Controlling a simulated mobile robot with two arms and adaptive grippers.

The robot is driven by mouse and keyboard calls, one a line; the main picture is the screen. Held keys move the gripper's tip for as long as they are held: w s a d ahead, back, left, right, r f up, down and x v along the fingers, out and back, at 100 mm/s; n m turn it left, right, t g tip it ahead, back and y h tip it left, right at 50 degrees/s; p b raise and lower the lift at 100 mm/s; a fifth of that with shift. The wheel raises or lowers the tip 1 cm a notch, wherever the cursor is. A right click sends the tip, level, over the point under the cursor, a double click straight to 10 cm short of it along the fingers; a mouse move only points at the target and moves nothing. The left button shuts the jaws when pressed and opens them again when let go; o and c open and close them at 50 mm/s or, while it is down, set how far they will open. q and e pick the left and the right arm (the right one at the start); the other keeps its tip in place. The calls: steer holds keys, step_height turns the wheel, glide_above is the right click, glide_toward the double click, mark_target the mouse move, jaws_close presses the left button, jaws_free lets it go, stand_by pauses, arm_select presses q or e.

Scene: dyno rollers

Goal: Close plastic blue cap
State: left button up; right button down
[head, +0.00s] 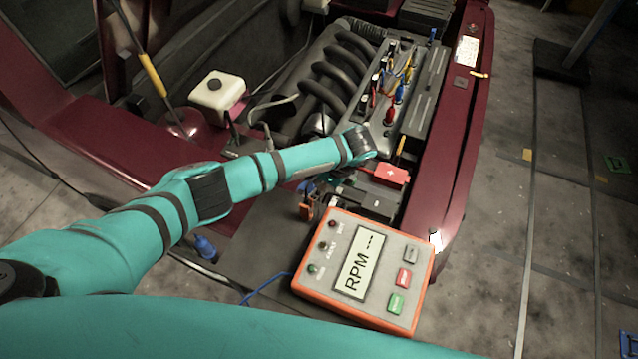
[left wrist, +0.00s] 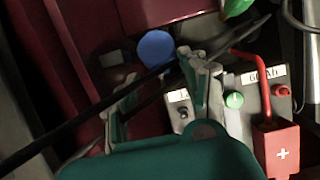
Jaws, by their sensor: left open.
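A round blue cap (left wrist: 157,50) shows in the left wrist view as a disc, left of the top centre; a dark cable crosses near its lower edge. I cannot tell whether it is open or closed. My left gripper (left wrist: 160,78) is open, with its fingers apart; the cap appears beyond them, not between them. In the head view the left gripper (head: 325,184) is small and partly hidden by my wrist, low over the engine bay's front corner. A small blue part (head: 307,187) shows beside it; I cannot tell if it is the cap. My right gripper is out of view.
A battery with a red terminal cover (head: 391,175) is close right of the left gripper; the cover also shows in the wrist view (left wrist: 276,148). An orange RPM box (head: 363,270) stands in front. A white reservoir (head: 217,92) and black hoses (head: 345,70) lie farther back.

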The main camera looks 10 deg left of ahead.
arm_select(q)
steer(key=shift+a+f, duration=0.1)
steer(key=shift+f, duration=0.15)
